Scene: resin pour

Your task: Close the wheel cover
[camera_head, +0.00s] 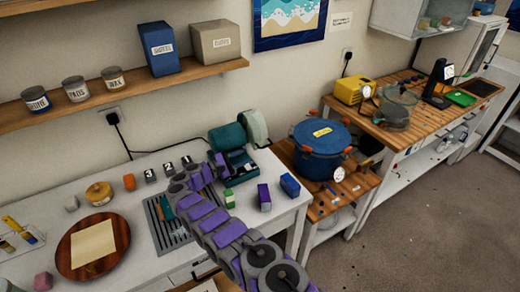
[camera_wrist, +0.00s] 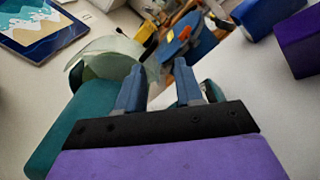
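A teal bench machine (camera_head: 228,137) stands near the back right of the white table. A pale green rounded cover (camera_head: 255,127) stands raised at its back right; I take it for the wheel cover. In the wrist view the pale cover (camera_wrist: 106,54) is beyond my left finger, and the teal body (camera_wrist: 85,122) is at the lower left. My gripper (camera_wrist: 158,85) is open, with a gap between its two blue-grey fingers and nothing seen between them. In the head view my gripper (camera_head: 217,163) is at the machine's left front. Contact with the machine cannot be told, and the wheel is not clearly visible.
A blue pot (camera_head: 321,138) stands on a wooden cart to the right. Small purple (camera_head: 264,197) and blue (camera_head: 290,185) boxes and a green-topped bottle (camera_head: 229,198) are near the machine's front. A slatted grey tray (camera_head: 165,228) lies left of my arm. A wall shelf (camera_head: 140,85) hangs above.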

